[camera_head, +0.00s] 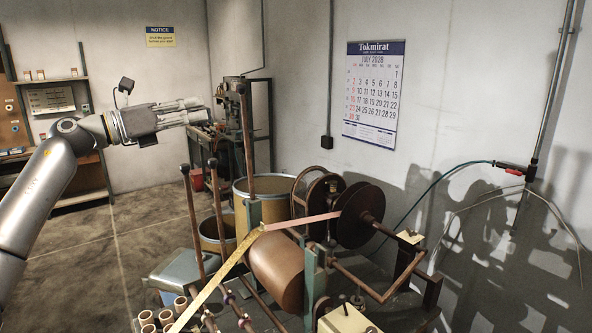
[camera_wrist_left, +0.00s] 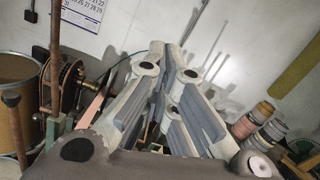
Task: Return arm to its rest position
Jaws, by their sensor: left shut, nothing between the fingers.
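My left arm (camera_head: 45,185) comes in from the left edge of the head view and reaches up and to the right. My left gripper (camera_head: 203,109) is raised in the air, pointing right, left of the winding machine in the picture. Its fingers are shut with nothing held. In the left wrist view the grey-padded fingers (camera_wrist_left: 172,58) fill the middle, close together and empty. My right arm and gripper are not in view.
The winding machine has a dark reel (camera_head: 368,215), a brown roller (camera_head: 277,272), upright posts (camera_head: 193,215) and a strip of tape (camera_head: 222,277). Drums (camera_head: 262,190) stand behind. Several small rolls (camera_head: 147,318) lie at the front. A calendar (camera_head: 374,95) hangs on the wall.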

